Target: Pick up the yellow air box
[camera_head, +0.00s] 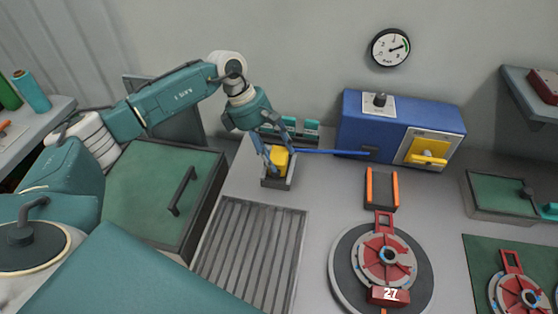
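The yellow air box (281,157) is a small yellow block, upright in a small grey holder (279,183) on the bench. My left gripper (281,161) points down over it from above, with one finger on each side of the box. I cannot tell whether the fingers touch the box or have a small gap. The gripper hides part of the box's top and sides. My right gripper is not in view.
A blue bar or hose (330,152) runs from beside the holder to a blue cabinet (355,130) with a yellow handle. A slotted grate (245,250) lies in front. A red-and-grey wheel fixture (388,255) stands to the right. A green-topped case (150,205) is at left.

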